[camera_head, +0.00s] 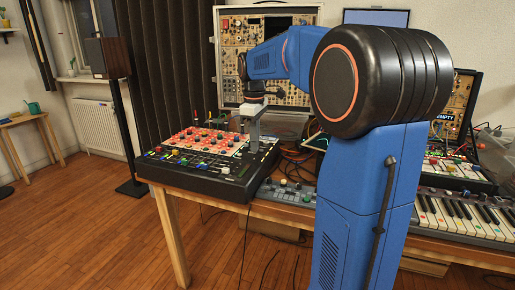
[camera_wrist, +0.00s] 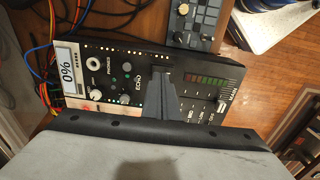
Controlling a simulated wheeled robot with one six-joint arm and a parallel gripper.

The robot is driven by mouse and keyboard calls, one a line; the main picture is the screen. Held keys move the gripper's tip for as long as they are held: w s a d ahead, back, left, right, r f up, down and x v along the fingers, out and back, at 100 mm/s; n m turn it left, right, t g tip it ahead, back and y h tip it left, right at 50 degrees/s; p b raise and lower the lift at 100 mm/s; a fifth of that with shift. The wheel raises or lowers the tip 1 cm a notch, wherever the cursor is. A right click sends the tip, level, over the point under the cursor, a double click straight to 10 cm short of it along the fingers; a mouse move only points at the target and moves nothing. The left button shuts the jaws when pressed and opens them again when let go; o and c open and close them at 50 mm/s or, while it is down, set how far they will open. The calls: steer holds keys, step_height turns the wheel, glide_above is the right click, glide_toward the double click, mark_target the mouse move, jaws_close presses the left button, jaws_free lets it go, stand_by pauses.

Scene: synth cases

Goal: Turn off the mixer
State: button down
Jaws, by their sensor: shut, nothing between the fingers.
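The mixer (camera_head: 190,180) is a dark slanted console on the wooden table, with a red-and-white panel and rows of coloured knobs and sliders. My gripper (camera_head: 254,149) is shut and empty, pointing down over the mixer's right part. In the wrist view my gripper (camera_wrist: 161,72) covers part of the panel; I cannot tell whether it touches. I cannot make out a power switch.
A small grey controller (camera_head: 287,192) sits right of the mixer, and also shows at the top of the wrist view (camera_wrist: 193,25). Cables (camera_head: 295,155) lie behind it. A modular synth rack (camera_head: 233,40) stands behind. A keyboard (camera_head: 460,214) is at right.

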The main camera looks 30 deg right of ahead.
mark_target(254, 158)
step_height(254, 158, up, 12)
steer(key=shift+w+d, duration=0.15)
steer(key=shift+d, duration=0.15)
stand_by(0.3)
steer(key=shift+t+h, duration=0.3)
steer(key=shift+h, duration=0.2)
step_height(254, 158, down, 14)
steer(key=shift+a+r, duration=0.1)
stand_by(0.6)
